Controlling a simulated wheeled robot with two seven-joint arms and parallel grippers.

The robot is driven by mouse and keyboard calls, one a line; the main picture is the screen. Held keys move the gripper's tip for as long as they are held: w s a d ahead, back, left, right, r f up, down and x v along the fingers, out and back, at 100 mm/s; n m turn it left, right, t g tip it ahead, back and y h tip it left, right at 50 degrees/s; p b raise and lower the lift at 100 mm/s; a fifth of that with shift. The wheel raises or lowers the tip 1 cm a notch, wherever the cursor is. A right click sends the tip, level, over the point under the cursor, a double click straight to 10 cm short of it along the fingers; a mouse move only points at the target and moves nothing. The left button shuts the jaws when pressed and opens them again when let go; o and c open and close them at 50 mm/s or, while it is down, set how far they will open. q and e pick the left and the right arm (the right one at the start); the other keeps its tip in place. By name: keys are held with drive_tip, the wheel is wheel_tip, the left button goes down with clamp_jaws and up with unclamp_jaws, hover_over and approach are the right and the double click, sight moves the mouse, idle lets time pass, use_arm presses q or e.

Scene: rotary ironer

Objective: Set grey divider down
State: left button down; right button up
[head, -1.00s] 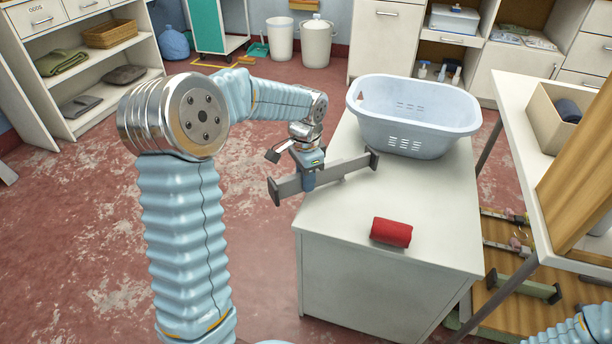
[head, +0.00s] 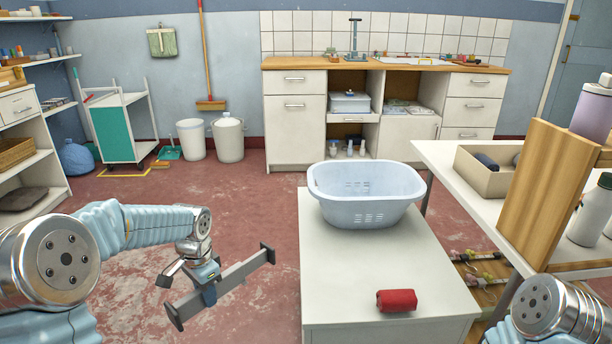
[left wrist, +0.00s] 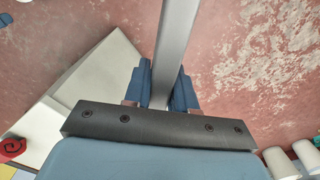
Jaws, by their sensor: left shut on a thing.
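The grey divider (head: 236,279) is a long flat bar with a short crosspiece at each end. My left gripper (head: 209,293) is shut on it near its middle. In the head view, gripper and divider show left of the white cabinet, in front of the red floor. In the left wrist view the divider (left wrist: 177,45) runs away from the camera between the two blue fingers (left wrist: 162,88). My right gripper is out of the picture; only part of my right arm shows at the lower right.
The white cabinet top (head: 348,262) carries a pale blue basket (head: 365,190) at its back and a red roll (head: 396,300) near its front. Its left part is bare. A white table (head: 440,158) with an open box (head: 490,177) and a wooden board (head: 548,190) stands right.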

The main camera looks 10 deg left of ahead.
use_arm(q)
drive_tip(key=s+d+f+n, duration=0.5)
drive_tip(key=d+f+n, duration=0.1)
drive_tip(key=d+f, duration=0.5)
drive_tip(key=shift+s+d+n, duration=0.2)
drive_tip(key=shift+d+n, duration=0.1)
drive_tip(key=shift+d, duration=0.05)
